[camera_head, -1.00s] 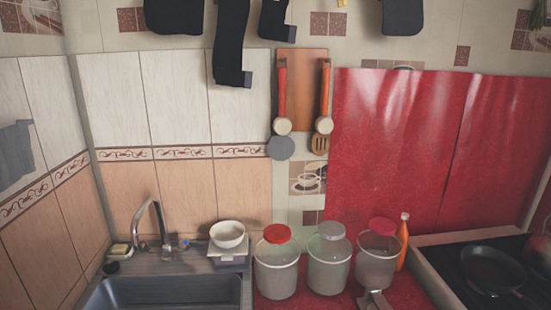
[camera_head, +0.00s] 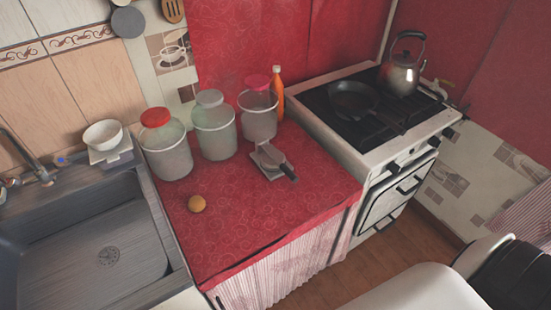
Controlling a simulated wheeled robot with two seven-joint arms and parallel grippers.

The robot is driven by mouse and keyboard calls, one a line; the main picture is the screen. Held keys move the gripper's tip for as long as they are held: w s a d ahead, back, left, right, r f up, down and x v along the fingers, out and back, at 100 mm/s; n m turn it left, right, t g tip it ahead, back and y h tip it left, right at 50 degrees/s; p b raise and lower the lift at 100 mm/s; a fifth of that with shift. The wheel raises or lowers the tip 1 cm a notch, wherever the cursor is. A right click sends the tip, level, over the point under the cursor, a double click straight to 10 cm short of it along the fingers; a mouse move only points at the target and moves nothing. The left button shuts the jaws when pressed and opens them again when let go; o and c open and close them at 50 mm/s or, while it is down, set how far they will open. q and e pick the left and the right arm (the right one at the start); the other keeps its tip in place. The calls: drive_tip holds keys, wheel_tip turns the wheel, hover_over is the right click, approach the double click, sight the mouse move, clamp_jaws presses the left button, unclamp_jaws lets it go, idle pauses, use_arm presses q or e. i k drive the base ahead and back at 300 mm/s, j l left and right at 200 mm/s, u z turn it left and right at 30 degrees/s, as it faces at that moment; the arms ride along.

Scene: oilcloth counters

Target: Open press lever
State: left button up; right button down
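A small grey press (camera_head: 270,155) stands on the red oilcloth counter, in front of the glass jars. Its lever (camera_head: 288,170) lies low over the base and points toward the lower right, with a dark end. The lever looks down, though the gap under it is too small to judge. Neither of my grippers shows in the head view, and nothing touches the press.
Lidded jars (camera_head: 165,152) stand behind and left of the press, with an orange bottle (camera_head: 278,100) behind it. A sink (camera_head: 100,245) is left; a stove (camera_head: 385,135) with pan and kettle is right.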

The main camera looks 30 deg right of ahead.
sight(271, 158)
drive_tip(key=k+l+z, duration=0.1)
drive_tip(key=z, duration=0.25)
drive_tip(key=k+l+z, duration=0.3)
drive_tip(key=j, duration=0.1)
